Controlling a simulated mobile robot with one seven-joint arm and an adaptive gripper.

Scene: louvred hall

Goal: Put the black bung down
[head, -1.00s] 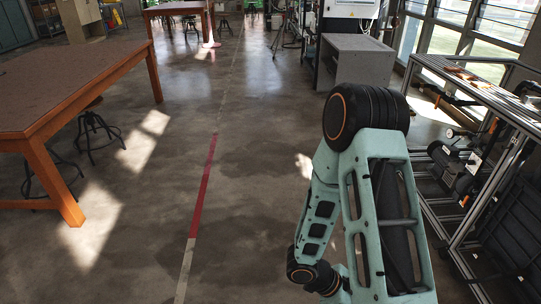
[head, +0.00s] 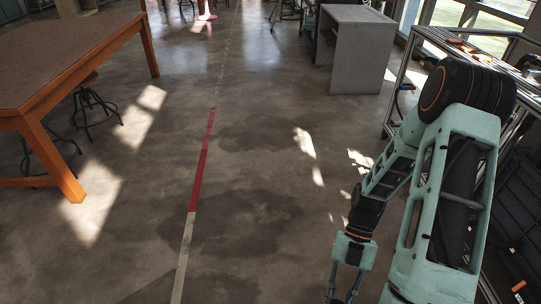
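My gripper (head: 343,291) is at the bottom edge of the head view, right of centre, hanging from my teal arm. Two thin dark finger parts show with a gap between them, but their tips are cut off by the frame edge. I cannot see whether anything is between them. I cannot make out a black bung anywhere in this view.
An orange-legged table (head: 62,62) with a bare brown top stands at the left. A metal-framed bench (head: 462,42) with small items stands at the right, partly behind my arm. A grey cabinet (head: 357,52) stands farther back. The middle floor is clear.

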